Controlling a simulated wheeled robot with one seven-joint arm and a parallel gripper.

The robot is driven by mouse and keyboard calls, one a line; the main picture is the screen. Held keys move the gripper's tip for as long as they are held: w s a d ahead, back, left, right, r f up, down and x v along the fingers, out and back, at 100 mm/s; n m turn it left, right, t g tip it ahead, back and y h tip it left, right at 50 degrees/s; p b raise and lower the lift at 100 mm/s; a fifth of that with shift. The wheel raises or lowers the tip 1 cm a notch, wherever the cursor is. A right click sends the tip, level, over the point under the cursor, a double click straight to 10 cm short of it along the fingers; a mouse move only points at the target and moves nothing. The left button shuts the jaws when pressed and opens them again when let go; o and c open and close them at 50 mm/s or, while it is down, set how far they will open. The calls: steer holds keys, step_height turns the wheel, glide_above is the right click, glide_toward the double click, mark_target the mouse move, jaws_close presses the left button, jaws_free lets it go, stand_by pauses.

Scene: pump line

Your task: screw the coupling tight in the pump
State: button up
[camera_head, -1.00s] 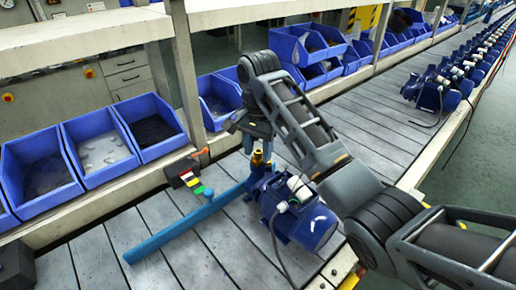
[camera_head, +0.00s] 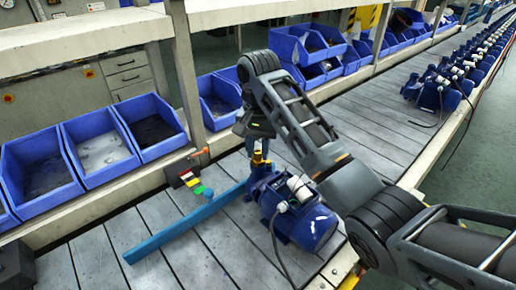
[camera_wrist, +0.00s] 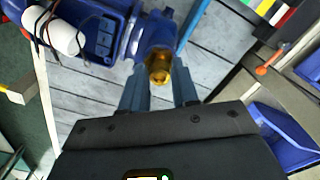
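The blue pump (camera_head: 302,220) lies on the slatted bench, and its blue body fills the top left of the wrist view (camera_wrist: 105,35). The brass coupling (camera_wrist: 158,67) sits upright in the pump's port; it also shows in the head view (camera_head: 257,159) under my gripper (camera_head: 258,145). In the wrist view my gripper's two fingers (camera_wrist: 160,88) stand apart with a gap between them. The coupling is at the far end of that gap, near the fingertips. I see no clear contact with it. The coupling's thread is hidden.
A long blue bar (camera_head: 185,225) lies across the bench left of the pump. Coloured blocks (camera_head: 190,180) lie behind it. Blue bins (camera_head: 150,128) line the back, a post (camera_head: 186,70) stands close to the arm, and more pumps (camera_head: 440,90) line the far right.

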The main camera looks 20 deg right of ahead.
jaws_close()
steer(key=shift+m, duration=1.7)
steer(key=shift+m, duration=1.8)
steer(key=shift+m, duration=1.7)
